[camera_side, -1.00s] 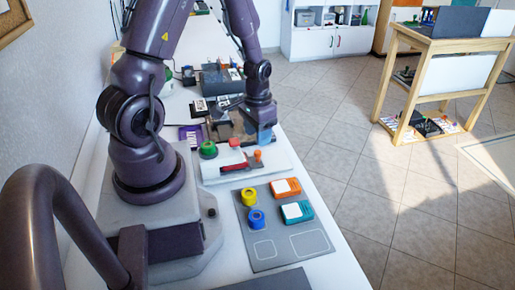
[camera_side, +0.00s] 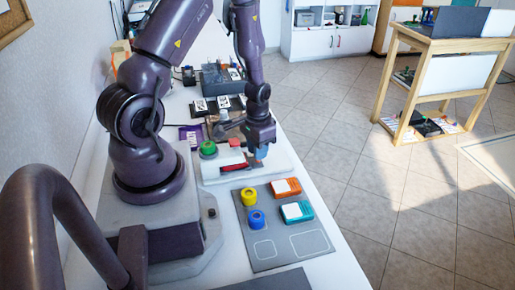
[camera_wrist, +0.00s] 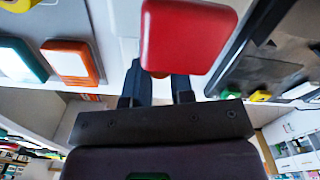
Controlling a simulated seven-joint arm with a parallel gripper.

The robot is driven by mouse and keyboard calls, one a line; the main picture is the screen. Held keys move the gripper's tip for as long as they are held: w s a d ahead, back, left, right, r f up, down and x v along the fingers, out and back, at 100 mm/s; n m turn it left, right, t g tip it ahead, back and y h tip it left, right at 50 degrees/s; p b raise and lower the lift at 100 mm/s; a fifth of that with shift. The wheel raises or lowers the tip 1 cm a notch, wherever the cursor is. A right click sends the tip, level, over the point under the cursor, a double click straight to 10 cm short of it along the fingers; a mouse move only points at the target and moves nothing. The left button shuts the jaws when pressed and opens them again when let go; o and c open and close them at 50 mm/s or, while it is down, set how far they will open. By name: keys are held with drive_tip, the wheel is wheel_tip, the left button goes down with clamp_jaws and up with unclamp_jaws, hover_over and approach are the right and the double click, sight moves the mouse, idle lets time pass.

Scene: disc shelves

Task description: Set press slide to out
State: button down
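The press (camera_side: 275,163) is a white base with a red block (camera_side: 236,168) on it and a green round knob (camera_side: 208,149) at its left end. In the wrist view the red block (camera_wrist: 188,36) fills the top middle. Whether the fingers touch the handle is hidden.
In front of the press, a grey panel (camera_side: 275,228) carries yellow (camera_side: 249,196) and blue (camera_side: 256,219) round pieces, plus orange (camera_side: 286,187) and teal (camera_side: 297,211) boxes. Dark devices (camera_side: 222,80) stand farther back on the bench. Open floor lies to the right.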

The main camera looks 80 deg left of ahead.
drive_tip(key=w, duration=0.8)
drive_tip(key=shift+w, duration=0.1)
drive_tip(key=c, duration=1)
unclamp_jaws()
wheel_tip(320, 180, up, 13)
